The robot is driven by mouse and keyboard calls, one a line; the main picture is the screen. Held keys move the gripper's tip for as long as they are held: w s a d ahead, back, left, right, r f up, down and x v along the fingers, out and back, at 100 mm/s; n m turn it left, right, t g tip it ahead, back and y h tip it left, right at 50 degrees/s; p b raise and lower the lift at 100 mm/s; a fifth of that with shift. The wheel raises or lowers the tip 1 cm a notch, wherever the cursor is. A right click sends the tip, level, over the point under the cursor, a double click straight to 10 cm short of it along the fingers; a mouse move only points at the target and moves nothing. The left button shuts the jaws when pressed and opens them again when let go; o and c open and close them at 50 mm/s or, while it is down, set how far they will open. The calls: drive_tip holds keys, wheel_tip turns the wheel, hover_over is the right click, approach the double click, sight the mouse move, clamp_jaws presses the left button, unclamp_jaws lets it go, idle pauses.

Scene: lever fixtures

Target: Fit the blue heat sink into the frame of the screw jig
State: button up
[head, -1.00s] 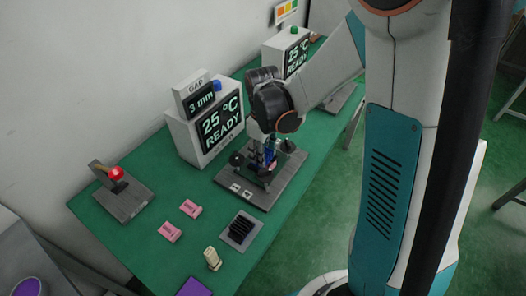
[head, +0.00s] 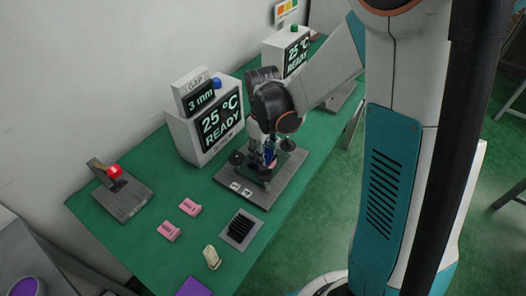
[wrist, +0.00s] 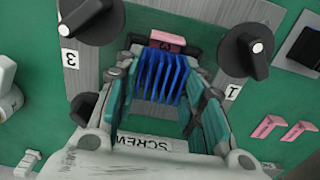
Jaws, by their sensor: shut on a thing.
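The blue heat sink (wrist: 165,76) is finned and sits between the fingers of my gripper (wrist: 167,100) in the wrist view. In the head view the heat sink (head: 269,153) shows as a small blue patch under the wrist, over the jig. My gripper (head: 266,158) is shut on it. The screw jig (head: 243,189) is a dark grey plate with black knobs and a frame in its middle. Whether the heat sink is seated in the frame I cannot tell.
A pink block (wrist: 167,40) lies just beyond the heat sink. Two pink blocks (head: 190,207), a black finned heat sink on a grey plate (head: 241,229) and a cream part (head: 211,257) lie nearer. A display box (head: 190,139) stands behind; a red-knobbed lever (head: 114,171) is at left.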

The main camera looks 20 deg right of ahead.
drive_tip(key=shift+f+b, duration=0.3)
drive_tip(key=shift+f, duration=0.2)
drive_tip(key=o, duration=1.1)
drive_tip(key=shift+r, duration=0.1)
wheel_tip(320, 180, up, 12)
drive_tip(key=shift+f, duration=0.1)
drive_tip(key=shift+s+r+m+t, duration=1.05)
drive_tip(key=shift+s+m+t, duration=0.15)
drive_tip(key=shift+s, duration=1.3)
drive_tip(key=shift+s+r+m+t, duration=1)
drive_tip(key=shift+s+m+t, duration=0.2)
drive_tip(key=shift+s, duration=1.3)
drive_tip(key=shift+s+r+m+t, duration=1.05)
drive_tip(key=shift+s+m+t, duration=0.15)
drive_tip(key=shift+s, duration=1.3)
